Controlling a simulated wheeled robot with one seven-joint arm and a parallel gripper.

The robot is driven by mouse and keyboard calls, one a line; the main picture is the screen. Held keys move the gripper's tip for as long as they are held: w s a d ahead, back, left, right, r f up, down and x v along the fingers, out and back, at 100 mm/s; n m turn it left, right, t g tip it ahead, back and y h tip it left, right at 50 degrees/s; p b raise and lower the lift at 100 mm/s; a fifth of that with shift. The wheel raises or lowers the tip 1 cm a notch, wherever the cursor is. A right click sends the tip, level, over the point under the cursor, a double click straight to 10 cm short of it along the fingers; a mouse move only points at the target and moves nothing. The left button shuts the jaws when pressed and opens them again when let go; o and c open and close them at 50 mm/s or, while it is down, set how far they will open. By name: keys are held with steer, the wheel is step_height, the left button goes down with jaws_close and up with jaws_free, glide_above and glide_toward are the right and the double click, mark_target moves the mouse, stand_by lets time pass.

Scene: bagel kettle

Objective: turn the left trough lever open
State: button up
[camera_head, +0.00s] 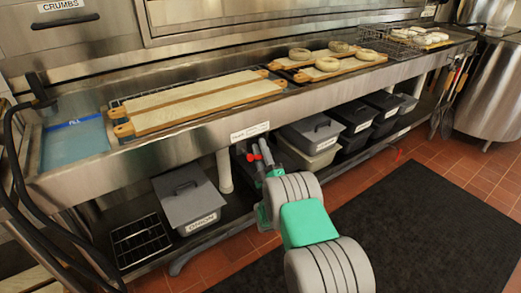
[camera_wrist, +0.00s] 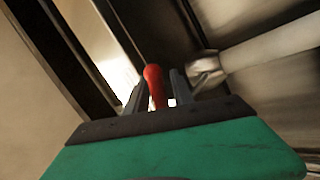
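My gripper (camera_head: 256,168) is at these red parts, under the trough's front edge. In the wrist view a red handle (camera_wrist: 154,84) stands between the two dark fingers of my gripper (camera_wrist: 160,90). It looks close to the left finger; whether both fingers touch it cannot be told. The valve body is mostly hidden.
The metal trough (camera_head: 165,151) holds blue water (camera_head: 75,145) at left, wooden boards (camera_head: 190,103) and bagels (camera_head: 327,64). A lidded onion bin (camera_head: 189,197) and a wire rack (camera_head: 140,243) sit on the lower shelf. A dark mat (camera_head: 420,225) covers the floor at right.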

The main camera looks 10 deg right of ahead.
steer(key=shift+o, duration=0.7)
steer(key=shift+s, duration=0.1)
steer(key=v, duration=0.7)
steer(key=shift+s+f+b, duration=0.2)
steer(key=shift+s+b, duration=0.05)
steer(key=shift+b, duration=0.15)
steer(key=shift+d, duration=0.1)
steer(key=shift+c, duration=0.4)
